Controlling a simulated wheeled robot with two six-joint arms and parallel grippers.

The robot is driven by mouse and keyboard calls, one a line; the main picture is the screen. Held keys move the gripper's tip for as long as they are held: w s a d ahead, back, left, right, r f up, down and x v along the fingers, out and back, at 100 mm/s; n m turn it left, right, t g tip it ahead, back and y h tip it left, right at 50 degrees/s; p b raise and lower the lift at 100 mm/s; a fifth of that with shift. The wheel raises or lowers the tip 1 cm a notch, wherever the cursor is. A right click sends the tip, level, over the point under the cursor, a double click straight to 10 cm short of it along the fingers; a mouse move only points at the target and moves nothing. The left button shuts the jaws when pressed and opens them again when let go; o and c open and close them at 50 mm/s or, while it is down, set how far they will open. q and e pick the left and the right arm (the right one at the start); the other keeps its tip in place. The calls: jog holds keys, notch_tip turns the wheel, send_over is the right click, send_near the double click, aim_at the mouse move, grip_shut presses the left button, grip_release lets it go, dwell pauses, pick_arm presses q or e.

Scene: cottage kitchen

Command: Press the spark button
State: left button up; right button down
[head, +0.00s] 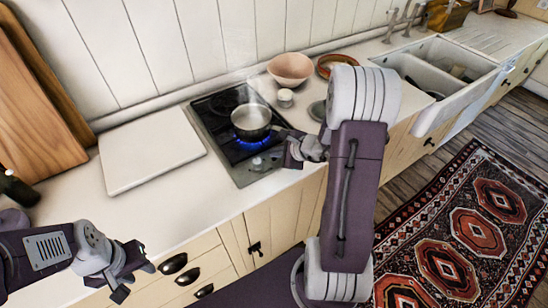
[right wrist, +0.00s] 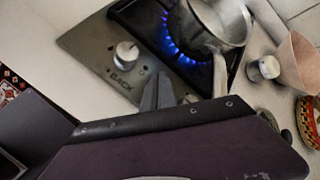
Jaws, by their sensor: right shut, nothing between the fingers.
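The hob (head: 226,157) is a dark cooktop with a grey control panel, set in the white counter. A blue flame burns under a saucepan (head: 250,118) on it. In the right wrist view a round knob (right wrist: 126,52) marked BACK stands on the panel (right wrist: 92,45). I cannot single out the spark button; part of the panel is hidden behind my right gripper. My right gripper (right wrist: 158,92) is shut and empty, its tips over the panel's edge near the knob. In the head view it is at the hob's right front corner. My left gripper (head: 133,279) is open and empty at the lower left.
A white board (head: 150,150) lies left of the hob. A pink bowl (head: 290,68), a small white jar (head: 285,98) and an orange dish (head: 338,64) stand behind and right. The sink (head: 440,72) is further right. The counter front left is mostly clear.

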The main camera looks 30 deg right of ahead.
aim_at(276, 161)
jog(key=shift+r, duration=0.15)
notch_tip(276, 161, up, 6)
jog(key=p, duration=0.4)
jog(key=shift+p, duration=0.3)
dwell(0.4)
